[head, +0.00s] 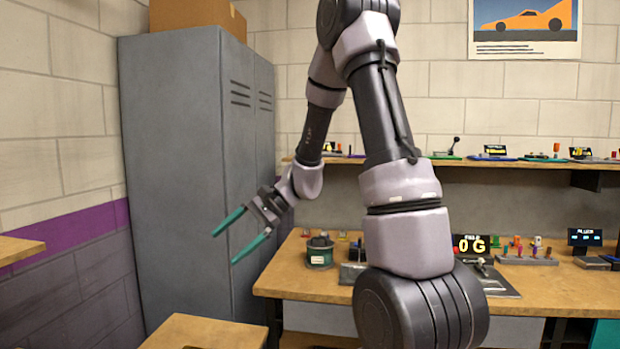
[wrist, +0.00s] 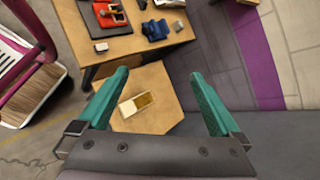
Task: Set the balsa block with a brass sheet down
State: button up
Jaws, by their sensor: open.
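The balsa block with a brass sheet (wrist: 136,104) is a small pale block with a gold-coloured face. In the wrist view it lies on a low wooden surface (wrist: 158,122), seen between my gripper's fingers and nearer the left one. My gripper (wrist: 160,73) has two green fingers spread wide, with nothing held between them. In the head view my gripper (head: 224,257) hangs in front of the grey locker, above and apart from the low wooden surface (head: 205,333). The block cannot be made out in the head view.
A workbench (head: 330,280) stands to the right with a green-and-black round item (head: 319,253), a display and small parts. A grey locker (head: 172,180) stands behind my gripper. In the wrist view another wooden top (wrist: 115,45) carries a red item and a blue item (wrist: 155,30).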

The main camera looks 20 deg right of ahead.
jog(key=s+d+r+n+t+h, duration=0.3)
jog(key=s+d+r, duration=0.3)
jog(key=s+r, duration=0.2)
jog(key=s+d+r+n+t+h, duration=0.3)
jog(key=s+d+r+h, duration=0.2)
jog(key=s+d+r, duration=0.2)
notch_tip(320, 180, up, 2)
jog(key=shift+s+r+t+h, duration=0.15)
jog(key=shift+s+t+h, duration=0.15)
jog(key=shift+s, duration=0.85)
